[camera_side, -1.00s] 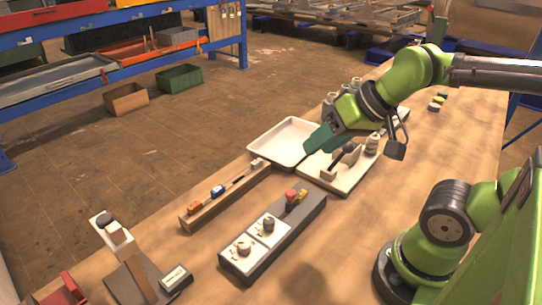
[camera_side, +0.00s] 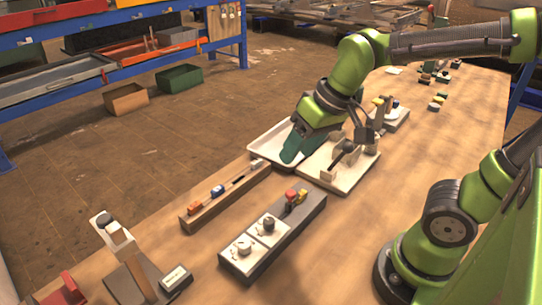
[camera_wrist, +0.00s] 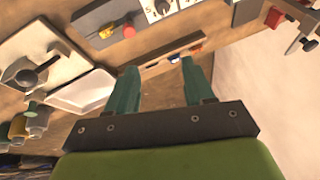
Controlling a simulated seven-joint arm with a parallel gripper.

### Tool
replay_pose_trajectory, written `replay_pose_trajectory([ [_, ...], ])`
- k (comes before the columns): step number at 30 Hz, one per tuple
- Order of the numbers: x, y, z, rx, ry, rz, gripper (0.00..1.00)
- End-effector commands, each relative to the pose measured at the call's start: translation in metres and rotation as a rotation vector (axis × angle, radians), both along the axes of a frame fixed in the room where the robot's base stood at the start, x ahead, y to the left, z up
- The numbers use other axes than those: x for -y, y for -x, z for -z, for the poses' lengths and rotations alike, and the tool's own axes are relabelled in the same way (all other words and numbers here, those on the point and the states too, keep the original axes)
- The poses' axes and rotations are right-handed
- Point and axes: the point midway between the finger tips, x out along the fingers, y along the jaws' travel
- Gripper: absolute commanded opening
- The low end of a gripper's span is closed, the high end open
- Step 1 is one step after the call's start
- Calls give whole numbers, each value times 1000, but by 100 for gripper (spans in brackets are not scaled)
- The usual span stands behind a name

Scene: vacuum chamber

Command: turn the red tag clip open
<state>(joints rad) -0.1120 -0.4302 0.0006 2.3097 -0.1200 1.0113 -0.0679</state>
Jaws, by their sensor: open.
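The red tag clip (camera_side: 194,208) looks orange-red and sits near the front-left end of a wooden rail (camera_side: 226,197). In the wrist view it appears as a small red piece (camera_wrist: 196,46) close to the right fingertip in the picture, still apart from it as far as I can tell. A blue clip (camera_side: 217,191) and a pale clip (camera_side: 257,163) are farther along the rail. My gripper (camera_side: 289,158) has green fingers and hangs above the white tray, well right of the red clip. In the wrist view my gripper (camera_wrist: 158,66) is open, with nothing between its fingers.
The white tray (camera_side: 262,141) lies behind the rail's far end. A white board with a lever (camera_side: 347,182) stands right of it. A grey panel with dials and red and yellow parts (camera_side: 235,262) lies in front of the rail.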

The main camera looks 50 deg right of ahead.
Motion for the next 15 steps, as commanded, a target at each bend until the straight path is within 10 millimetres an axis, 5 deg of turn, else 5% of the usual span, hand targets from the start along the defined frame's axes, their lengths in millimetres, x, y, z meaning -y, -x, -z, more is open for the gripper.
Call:
replay_pose_trajectory([
  [15, -31, -94, 12, -591, 464, -796, 52],
])
